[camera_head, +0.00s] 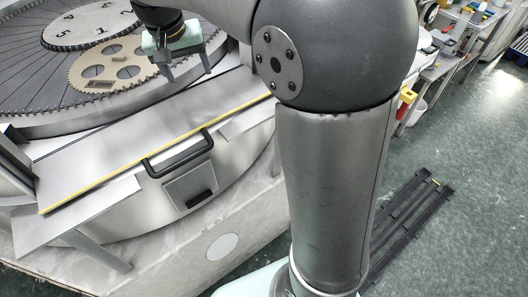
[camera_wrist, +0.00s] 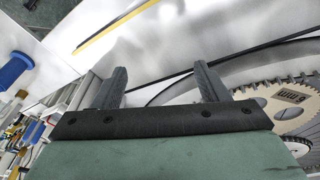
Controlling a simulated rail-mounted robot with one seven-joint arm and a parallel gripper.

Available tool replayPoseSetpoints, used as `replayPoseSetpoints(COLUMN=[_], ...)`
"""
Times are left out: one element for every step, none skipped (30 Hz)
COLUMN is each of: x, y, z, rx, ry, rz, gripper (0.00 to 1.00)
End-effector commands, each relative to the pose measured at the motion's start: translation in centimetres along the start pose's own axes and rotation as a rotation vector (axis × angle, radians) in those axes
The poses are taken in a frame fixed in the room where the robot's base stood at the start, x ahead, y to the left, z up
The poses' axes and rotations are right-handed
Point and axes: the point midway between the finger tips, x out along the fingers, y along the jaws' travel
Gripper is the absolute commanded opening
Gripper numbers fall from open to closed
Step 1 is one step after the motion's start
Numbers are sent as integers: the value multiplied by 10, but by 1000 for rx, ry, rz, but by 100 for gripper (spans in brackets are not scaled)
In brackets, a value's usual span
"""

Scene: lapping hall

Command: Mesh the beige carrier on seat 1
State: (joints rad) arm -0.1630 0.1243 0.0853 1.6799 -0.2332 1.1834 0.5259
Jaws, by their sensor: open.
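The beige carrier (camera_head: 112,62) is a toothed disc with several round holes. It lies on the large dark grooved plate (camera_head: 30,77), close to the plate's front edge. Whether its teeth are meshed cannot be made out. My gripper (camera_head: 188,76) is open and empty, just right of the carrier and over the plate's rim area. In the wrist view my gripper (camera_wrist: 160,72) shows both fingers apart with nothing between them. The beige carrier (camera_wrist: 262,108) shows there at the right, partly cut off, with a dark marking on it.
A white toothed disc with black digits (camera_head: 92,24) sits behind the beige carrier. A metal ledge with a yellow strip (camera_head: 130,145) and a black handle (camera_head: 180,157) stand in front of the plate. Cluttered benches (camera_head: 450,50) are at the right. A dark rack (camera_head: 410,225) lies on the floor.

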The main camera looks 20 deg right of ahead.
Motion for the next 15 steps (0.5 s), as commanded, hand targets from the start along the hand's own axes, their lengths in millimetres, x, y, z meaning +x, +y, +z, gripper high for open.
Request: replayPoseSetpoints(x=[6,11,19,25,32,40,47,53,60,65,70,75,78,80,82], y=[26,38,53,63,72,82,88,94,99,103,106,108,109,110,111], z=[34,54,81,102,122,147,165,181,201,214,225,238,245,250,255], rx=[-25,-46,-70,-88,-102,-120,-132,-142,-153,-161,-168,-175,-179,-183,-187], ry=[-23,-38,-55,-67,-78,-91,-99,-106,-113,-118,-121,-127,-129,-130,-131], rz=[-9,-18,-33,-44,-55,-72,-83,-94,-108,-117,-125,-134,-140,-144,-147], gripper=[68,68,68,68,68,68,68,68,68,68,68,68,68,68,68])
